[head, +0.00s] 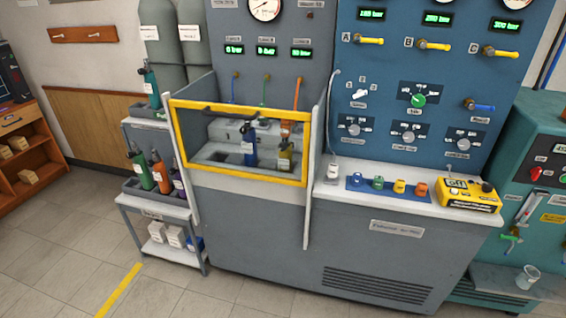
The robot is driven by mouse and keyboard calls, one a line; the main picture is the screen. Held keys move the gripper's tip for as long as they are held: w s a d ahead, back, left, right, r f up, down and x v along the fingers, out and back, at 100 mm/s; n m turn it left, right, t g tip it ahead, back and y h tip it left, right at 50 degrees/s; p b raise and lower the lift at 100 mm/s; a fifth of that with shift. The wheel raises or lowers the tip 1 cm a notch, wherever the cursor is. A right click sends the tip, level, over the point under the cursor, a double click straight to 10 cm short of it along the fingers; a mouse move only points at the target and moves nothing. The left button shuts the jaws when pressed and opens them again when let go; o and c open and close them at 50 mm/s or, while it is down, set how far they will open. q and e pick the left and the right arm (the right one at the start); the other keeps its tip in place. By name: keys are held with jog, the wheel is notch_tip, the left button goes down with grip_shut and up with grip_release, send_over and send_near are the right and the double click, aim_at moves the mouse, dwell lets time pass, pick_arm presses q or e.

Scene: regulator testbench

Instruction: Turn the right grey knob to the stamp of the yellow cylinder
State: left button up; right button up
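The right grey knob (464,144) sits on the lower right of the blue panel, with small white labels around it. Its pointing direction and the label text are too small to read. A middle grey knob (408,137) and a left grey knob (353,129) are in the same row. The yellow cylinder (284,160), with a dark top, stands inside the yellow-framed enclosure beside a blue cylinder (250,147). Any stamp on it is too small to read. Neither of my grippers is in view.
A green knob (418,99) sits above the grey knobs. Several coloured padlocks and a yellow box (468,194) rest on the white ledge (334,193) below the panel. A shelf cart (152,207) with cylinders stands left. Floor in front is clear.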

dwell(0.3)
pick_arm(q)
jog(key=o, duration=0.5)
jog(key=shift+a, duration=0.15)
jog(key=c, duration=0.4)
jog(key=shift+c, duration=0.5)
